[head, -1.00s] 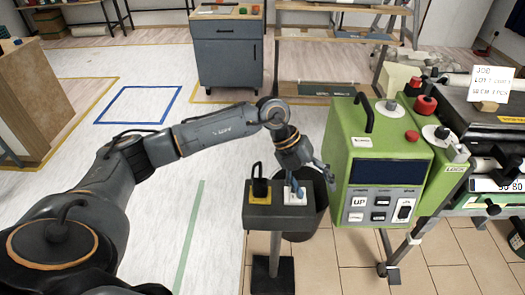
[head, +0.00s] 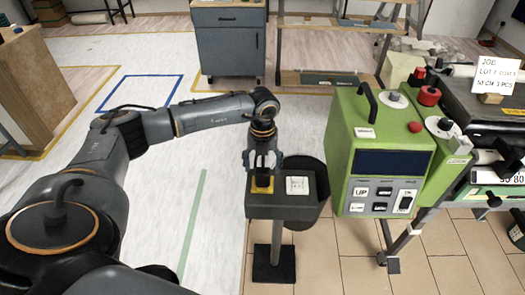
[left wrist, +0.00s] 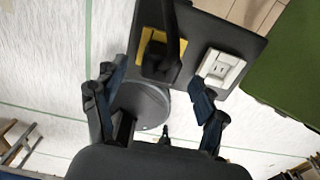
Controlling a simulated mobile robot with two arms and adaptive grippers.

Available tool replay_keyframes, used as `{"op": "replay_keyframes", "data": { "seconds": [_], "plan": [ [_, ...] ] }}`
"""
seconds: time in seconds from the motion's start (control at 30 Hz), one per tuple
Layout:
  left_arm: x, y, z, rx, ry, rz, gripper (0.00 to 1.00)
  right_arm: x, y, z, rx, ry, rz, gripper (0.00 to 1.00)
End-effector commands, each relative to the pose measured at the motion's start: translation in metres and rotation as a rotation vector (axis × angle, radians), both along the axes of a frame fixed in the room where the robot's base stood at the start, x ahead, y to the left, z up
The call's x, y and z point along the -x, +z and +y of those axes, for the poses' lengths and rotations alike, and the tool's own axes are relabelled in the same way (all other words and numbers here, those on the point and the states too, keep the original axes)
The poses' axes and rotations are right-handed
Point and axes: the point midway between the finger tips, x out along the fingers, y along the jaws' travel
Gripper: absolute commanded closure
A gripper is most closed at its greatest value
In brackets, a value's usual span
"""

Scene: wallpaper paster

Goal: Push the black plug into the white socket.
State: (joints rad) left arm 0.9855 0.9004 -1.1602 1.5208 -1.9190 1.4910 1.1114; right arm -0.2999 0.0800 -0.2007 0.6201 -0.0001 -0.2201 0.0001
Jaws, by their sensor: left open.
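The black plug (left wrist: 160,62) stands on a yellow base (left wrist: 150,45) on a dark stand, with its black cable or handle rising from it in the left wrist view. The white socket (left wrist: 222,67) is beside it on the same stand top, to its right. In the head view the yellow base (head: 262,187) and white socket (head: 297,186) also show, but my gripper mostly hides the plug. My left gripper (head: 264,162) is open and empty, pointing down above the plug. In the left wrist view its fingers (left wrist: 157,88) are spread, with the plug roughly between and beyond them. My right gripper is not in view.
The stand top (head: 280,210) sits on a thin post. A dark bin (head: 309,165) is behind it. A green machine (head: 380,150) with buttons stands close on the right. Open floor lies left of the stand, and a grey cabinet (head: 228,45) stands behind.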

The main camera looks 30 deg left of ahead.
Motion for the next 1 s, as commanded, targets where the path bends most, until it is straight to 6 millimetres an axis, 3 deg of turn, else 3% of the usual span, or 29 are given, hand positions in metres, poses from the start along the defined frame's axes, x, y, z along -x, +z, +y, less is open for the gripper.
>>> {"op": "replay_keyframes", "data": {
  "seconds": [0.1,0.3,0.67,0.97,1.0],
  "plan": [
    [0.001,-0.020,0.000,0.001,0.000,0.003,0.28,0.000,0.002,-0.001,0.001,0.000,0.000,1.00],
    [0.000,-0.040,0.000,0.001,-0.001,0.000,0.28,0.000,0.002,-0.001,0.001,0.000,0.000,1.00],
    [0.000,-0.045,0.000,0.002,-0.001,-0.001,0.28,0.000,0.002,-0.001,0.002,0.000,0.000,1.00],
    [0.000,-0.044,0.000,0.002,-0.001,-0.001,0.87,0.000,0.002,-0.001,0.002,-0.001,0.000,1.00],
    [0.000,-0.044,0.000,0.002,-0.001,-0.001,0.59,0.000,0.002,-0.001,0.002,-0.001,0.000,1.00]
  ]
}}
